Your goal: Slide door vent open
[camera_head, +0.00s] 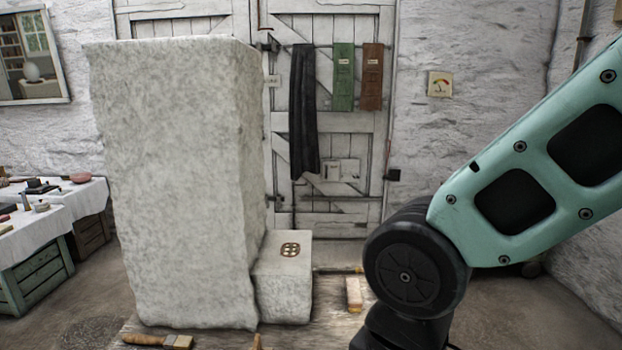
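The white plank door (350,125) stands at the back, behind a tall plaster block. A small pale plate with two panels (340,170) is on the door's right leaf, below middle height; it may be the vent, but I cannot tell whether it is open or shut. A dark cloth (303,110) hangs on the door, with a green panel (343,77) and a brown panel (372,77) to its right. My teal and black arm fills the right side, in front of the wall. My gripper is not in view.
A tall rough plaster block (175,185) and a low block (285,280) stand on a wooden surface (330,325) before the door. A brush (158,340) and a wooden-backed brush (354,294) lie there. A cloth-covered table (85,197) is at left.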

